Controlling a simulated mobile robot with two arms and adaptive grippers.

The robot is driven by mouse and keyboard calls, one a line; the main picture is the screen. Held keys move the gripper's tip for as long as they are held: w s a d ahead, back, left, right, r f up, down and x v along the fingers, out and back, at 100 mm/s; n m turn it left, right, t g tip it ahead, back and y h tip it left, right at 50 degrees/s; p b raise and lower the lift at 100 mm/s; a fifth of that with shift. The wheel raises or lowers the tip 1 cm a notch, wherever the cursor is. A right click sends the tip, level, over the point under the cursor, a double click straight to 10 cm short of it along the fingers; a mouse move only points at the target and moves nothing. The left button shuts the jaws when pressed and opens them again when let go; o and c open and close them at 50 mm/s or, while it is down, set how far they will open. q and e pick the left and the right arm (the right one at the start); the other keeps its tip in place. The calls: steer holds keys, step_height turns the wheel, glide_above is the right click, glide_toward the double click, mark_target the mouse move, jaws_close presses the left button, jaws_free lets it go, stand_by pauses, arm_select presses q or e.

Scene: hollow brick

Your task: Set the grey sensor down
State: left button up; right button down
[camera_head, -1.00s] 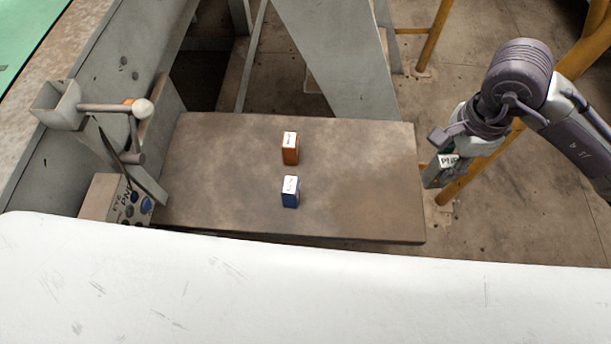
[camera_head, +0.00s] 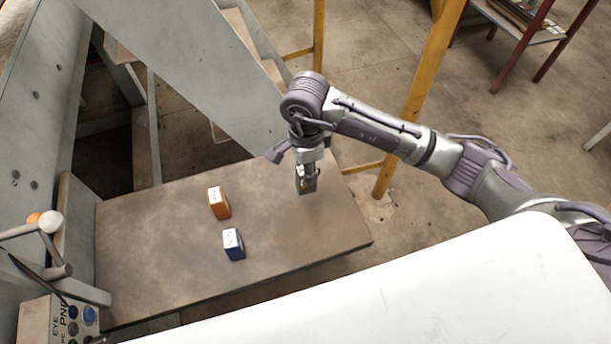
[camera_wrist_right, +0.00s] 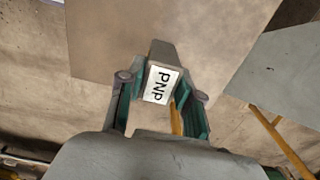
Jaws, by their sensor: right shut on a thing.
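The grey sensor (camera_wrist_right: 162,60) is a small block with a white PNP label on top. My right gripper (camera_wrist_right: 160,98) is shut on it, one finger on each side, in the right wrist view. In the head view my right gripper (camera_head: 306,174) holds the sensor (camera_head: 306,186) over the right part of the brown table (camera_head: 270,250). I cannot tell whether the sensor touches the table. My left gripper is not in view.
An orange block (camera_head: 218,204) and a blue block (camera_head: 233,245), both with white labels, stand left of my right gripper on the table. A box with coloured buttons (camera_head: 62,322) is at the lower left. The table's right front is clear.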

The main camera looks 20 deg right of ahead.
step_height(320, 180, down, 4)
steer(key=shift+r+p, duration=0.1)
steer(key=shift+p, duration=0.3)
steer(key=shift+f, duration=0.3)
steer(key=c, duration=0.8)
jaws_free()
steer(key=shift+o, duration=0.2)
steer(key=shift+r, duration=0.15)
